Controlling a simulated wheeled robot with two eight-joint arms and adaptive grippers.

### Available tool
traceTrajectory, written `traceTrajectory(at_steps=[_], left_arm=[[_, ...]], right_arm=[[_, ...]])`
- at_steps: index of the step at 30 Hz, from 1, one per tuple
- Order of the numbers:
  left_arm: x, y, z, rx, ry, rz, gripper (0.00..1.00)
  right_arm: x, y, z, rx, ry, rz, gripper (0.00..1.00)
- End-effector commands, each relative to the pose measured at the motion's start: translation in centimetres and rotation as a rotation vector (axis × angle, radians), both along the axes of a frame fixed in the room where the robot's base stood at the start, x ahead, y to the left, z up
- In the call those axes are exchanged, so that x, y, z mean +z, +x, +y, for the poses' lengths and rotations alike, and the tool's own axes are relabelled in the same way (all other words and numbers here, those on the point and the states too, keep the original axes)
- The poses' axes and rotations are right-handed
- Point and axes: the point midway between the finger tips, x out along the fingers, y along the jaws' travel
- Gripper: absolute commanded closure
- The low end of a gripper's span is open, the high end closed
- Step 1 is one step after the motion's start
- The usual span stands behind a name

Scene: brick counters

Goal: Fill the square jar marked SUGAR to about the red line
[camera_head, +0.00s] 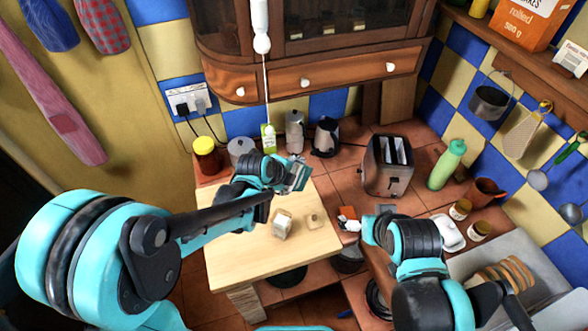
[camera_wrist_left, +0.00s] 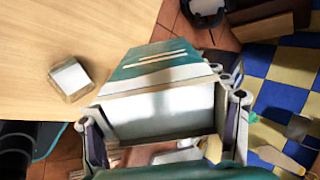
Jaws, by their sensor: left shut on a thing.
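The square jar (camera_head: 282,224) stands on a pale wooden board and shows whitish in the head view. In the left wrist view the jar (camera_wrist_left: 70,79) looks clear-sided with white inside or on top. The SUGAR mark and red line cannot be made out. A small pale square piece (camera_head: 313,221), perhaps its lid, lies to the jar's right. My left gripper (camera_wrist_left: 165,125) is shut on a teal and white carton (camera_wrist_left: 160,68), held above the board, apart from the jar. The carton also shows in the head view (camera_head: 299,178). My right gripper (camera_head: 370,230) is right of the board; its fingers are unclear.
The wooden board (camera_head: 235,262) is mostly clear. Behind it stand a red-brown jar with a yellow lid (camera_head: 206,157), canisters and a kettle (camera_head: 326,137). A toaster (camera_head: 388,165) and green bottle (camera_head: 446,166) stand right. A dish rack (camera_head: 505,270) is at lower right.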

Motion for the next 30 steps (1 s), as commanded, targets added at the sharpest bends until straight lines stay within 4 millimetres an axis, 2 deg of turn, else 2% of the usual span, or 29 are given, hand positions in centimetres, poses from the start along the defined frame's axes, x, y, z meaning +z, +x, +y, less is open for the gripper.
traceTrajectory(at_steps=[1,3,12,19,30], left_arm=[[0.8,0.1,-0.1,-0.002,0.019,0.031,0.72],[1.0,0.0,-0.1,-0.002,0.051,0.081,0.72],[1.5,-0.4,0.2,0.000,0.192,0.295,0.72],[1.5,-0.6,0.4,0.001,0.245,0.382,0.72],[1.4,-0.7,0.4,0.001,0.249,0.388,0.72]], right_arm=[[1.3,0.0,0.0,0.000,0.000,0.000,0.07],[2.2,0.0,0.0,0.000,0.000,0.000,0.07],[5.1,0.0,0.0,0.000,0.000,0.000,0.07],[5.7,0.0,0.0,0.000,0.000,0.000,0.07],[5.6,0.0,0.0,0.000,0.000,0.000,0.07]])
